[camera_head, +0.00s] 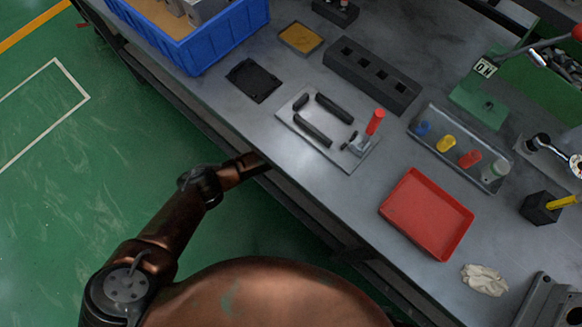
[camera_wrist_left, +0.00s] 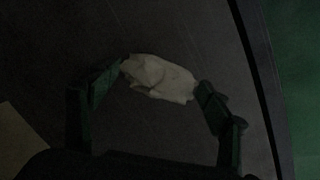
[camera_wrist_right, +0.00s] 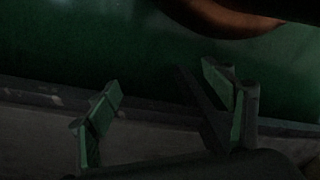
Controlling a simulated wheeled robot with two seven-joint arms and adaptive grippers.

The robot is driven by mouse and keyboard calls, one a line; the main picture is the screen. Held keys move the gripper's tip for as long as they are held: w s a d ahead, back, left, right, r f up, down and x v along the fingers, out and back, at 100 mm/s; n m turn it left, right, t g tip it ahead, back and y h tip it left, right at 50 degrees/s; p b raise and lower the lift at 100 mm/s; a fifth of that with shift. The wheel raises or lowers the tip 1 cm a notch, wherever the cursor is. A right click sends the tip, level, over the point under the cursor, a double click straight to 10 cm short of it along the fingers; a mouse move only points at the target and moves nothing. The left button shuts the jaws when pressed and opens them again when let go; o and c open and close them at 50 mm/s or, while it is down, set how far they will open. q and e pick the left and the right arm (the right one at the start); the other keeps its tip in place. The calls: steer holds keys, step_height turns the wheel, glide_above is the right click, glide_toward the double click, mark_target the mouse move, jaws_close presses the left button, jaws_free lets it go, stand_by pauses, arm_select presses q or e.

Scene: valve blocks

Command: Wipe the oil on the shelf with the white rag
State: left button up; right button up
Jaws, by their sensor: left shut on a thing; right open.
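The white rag (camera_wrist_left: 158,80) is crumpled between the fingertips of my left gripper (camera_wrist_left: 161,77), which is shut on it. Below it in the left wrist view is a dark shelf surface (camera_wrist_left: 170,35); whether the rag touches it is hard to tell. No oil can be made out in the dim picture. In the head view my left arm reaches under the front edge of the workbench, which hides the gripper. My right gripper (camera_wrist_right: 160,80) is open and empty in the right wrist view, above the green floor and a grey edge.
On the workbench (camera_head: 330,195) are a blue crate (camera_head: 215,45), a plate with a red-handled clamp (camera_head: 345,165), a red tray (camera_head: 425,215) and white gloves (camera_head: 485,280). A pale flat thing (camera_wrist_left: 18,145) lies at the left wrist view's lower left. The shelf ends at the right.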

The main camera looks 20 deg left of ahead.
arm_select(q)
steer(key=shift+r+p, duration=0.65)
steer(key=shift+r, duration=0.65)
arm_select(e)
steer(key=shift+g+h, duration=0.3)
steer(key=shift+g, duration=0.3)
steer(key=s+d+r, duration=0.2)
steer(key=s+r, duration=0.1)
steer(key=shift+r, duration=0.15)
arm_select(q)
steer(key=shift+a, duration=0.1)
